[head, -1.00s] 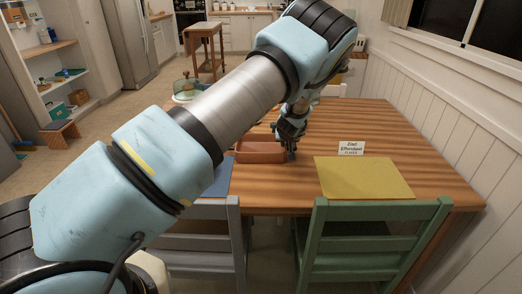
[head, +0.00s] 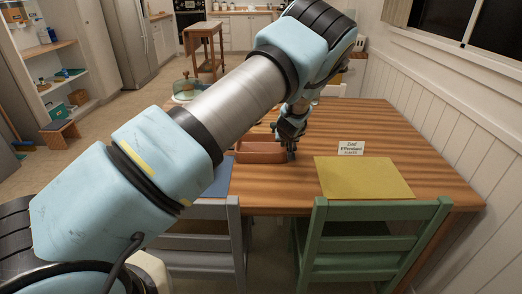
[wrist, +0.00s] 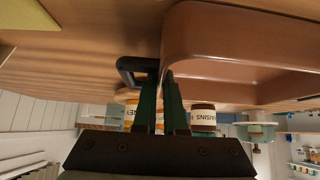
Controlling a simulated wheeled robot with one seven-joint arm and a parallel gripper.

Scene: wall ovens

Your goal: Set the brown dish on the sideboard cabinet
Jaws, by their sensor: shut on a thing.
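The brown dish (head: 261,153) is a rectangular, open pan on the wooden table, partly hidden by my arm in the head view. In the wrist view the dish (wrist: 245,48) fills the upper right, with its near end wall by my fingers. My gripper (head: 290,154) is at the right end of the dish. I cannot tell whether the dish is lifted off the tabletop. I cannot pick out the sideboard cabinet with certainty.
The wooden table (head: 440,181) holds a yellow mat (head: 363,178), a blue mat (head: 217,177) and a small white card (head: 351,148). Labelled jars (wrist: 203,118) show beyond my fingers. A green chair (head: 375,240) and a grey chair (head: 205,235) stand at the near edge.

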